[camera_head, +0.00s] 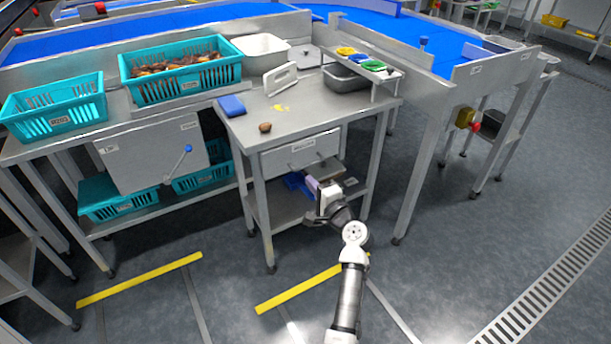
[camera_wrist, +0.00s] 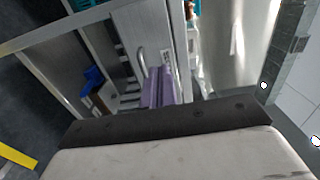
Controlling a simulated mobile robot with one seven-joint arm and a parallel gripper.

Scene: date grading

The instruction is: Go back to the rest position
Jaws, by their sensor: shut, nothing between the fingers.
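My gripper (camera_head: 314,186) is in front of the small steel table, below its drawer front (camera_head: 285,158). Its purple fingers (camera_wrist: 159,86) are closed together and hold nothing. In the wrist view the fingers point toward the drawer front (camera_wrist: 143,28) and its bar handle (camera_wrist: 141,62). I cannot tell whether the fingertips touch the handle. My arm reaches up from the bottom of the head view.
The small table (camera_head: 246,128) bears a brown date (camera_head: 265,127), a blue block (camera_head: 231,106) and a rack of coloured bowls (camera_head: 372,65). Teal crates (camera_head: 55,107) stand on the left bench. A blue conveyor (camera_head: 440,45) is behind. The floor at right (camera_head: 460,240) is clear.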

